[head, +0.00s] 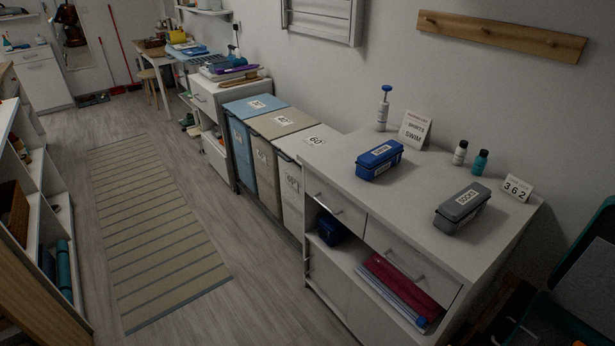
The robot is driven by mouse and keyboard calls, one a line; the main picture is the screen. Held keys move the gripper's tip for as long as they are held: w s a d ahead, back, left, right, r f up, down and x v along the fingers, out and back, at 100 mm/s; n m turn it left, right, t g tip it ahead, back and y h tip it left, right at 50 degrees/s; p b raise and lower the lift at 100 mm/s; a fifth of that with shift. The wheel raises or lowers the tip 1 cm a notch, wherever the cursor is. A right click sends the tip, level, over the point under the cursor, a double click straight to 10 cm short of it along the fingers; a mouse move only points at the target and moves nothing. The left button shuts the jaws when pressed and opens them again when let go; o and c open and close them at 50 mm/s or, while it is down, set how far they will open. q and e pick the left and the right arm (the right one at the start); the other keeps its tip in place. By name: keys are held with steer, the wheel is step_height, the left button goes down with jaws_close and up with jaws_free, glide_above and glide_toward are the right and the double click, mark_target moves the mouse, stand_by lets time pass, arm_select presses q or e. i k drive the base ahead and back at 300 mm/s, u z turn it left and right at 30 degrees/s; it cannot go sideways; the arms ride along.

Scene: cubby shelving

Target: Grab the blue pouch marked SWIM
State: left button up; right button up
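A blue pouch (379,159) with dark blue sides and a white label on top lies on the white cabinet's counter; its label is too small to read surely. A grey pouch (462,208) of the same shape, also labelled, lies nearer on the same counter. A small dark blue item (332,230) sits in the cabinet's open shelf below, with no readable mark. A standing card (414,129) behind the pouches seems to carry the word SWIM. Neither of my grippers is in view.
The white cabinet (400,227) also bears a pump bottle (383,108), two small bottles and a number card (516,188). Lidded bins (292,170) stand to its left. A striped rug (150,225) lies on open floor. Shelving (35,200) borders the left.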

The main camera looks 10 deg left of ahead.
mark_target(372, 163)
steer(key=u, duration=0.9)
steer(key=i, duration=2.15)
steer(key=z, duration=0.9)
